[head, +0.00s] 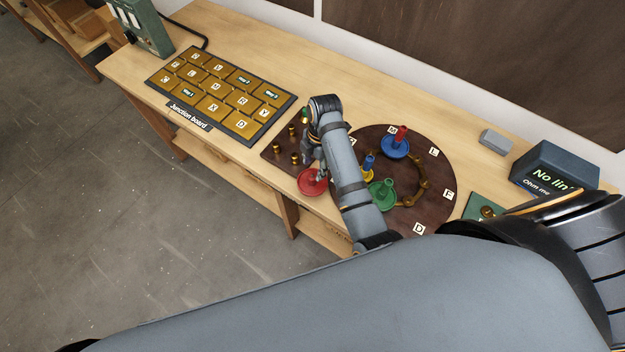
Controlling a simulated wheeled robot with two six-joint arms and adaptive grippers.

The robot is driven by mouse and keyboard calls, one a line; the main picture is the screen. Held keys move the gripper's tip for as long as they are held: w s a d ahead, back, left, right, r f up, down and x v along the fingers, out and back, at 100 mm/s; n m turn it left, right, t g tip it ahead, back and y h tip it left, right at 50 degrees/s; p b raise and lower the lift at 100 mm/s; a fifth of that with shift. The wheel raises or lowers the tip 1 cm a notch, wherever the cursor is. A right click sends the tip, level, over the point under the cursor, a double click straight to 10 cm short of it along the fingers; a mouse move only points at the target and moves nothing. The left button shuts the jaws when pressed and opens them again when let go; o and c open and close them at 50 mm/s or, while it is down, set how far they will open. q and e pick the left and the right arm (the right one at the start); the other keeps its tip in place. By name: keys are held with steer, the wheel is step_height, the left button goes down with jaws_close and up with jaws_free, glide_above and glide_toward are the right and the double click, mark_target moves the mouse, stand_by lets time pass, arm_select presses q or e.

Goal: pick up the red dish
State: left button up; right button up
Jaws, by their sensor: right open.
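The red dish (310,187) sits at the front edge of the wooden bench, left of the round dark board. My right gripper (318,171) points down at the dish, with its fingers just over or around the dish's upper part. It is open, and I cannot tell whether the fingers touch the dish. My right forearm crosses in front of the round board and hides part of it and the dish's right side. My left gripper is not in view.
The round board (437,170) carries a blue dish (394,148), a green dish (381,196) and a yellow piece (368,174). A small peg board (272,152) with brass posts adjoins the gripper.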

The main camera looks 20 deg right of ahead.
mark_target(313, 174)
steer(key=f, duration=0.5)
steer(key=shift+s+a+f, duration=0.1)
steer(key=shift+s+a, duration=0.1)
steer(key=shift+a, duration=0.15)
jaws_close()
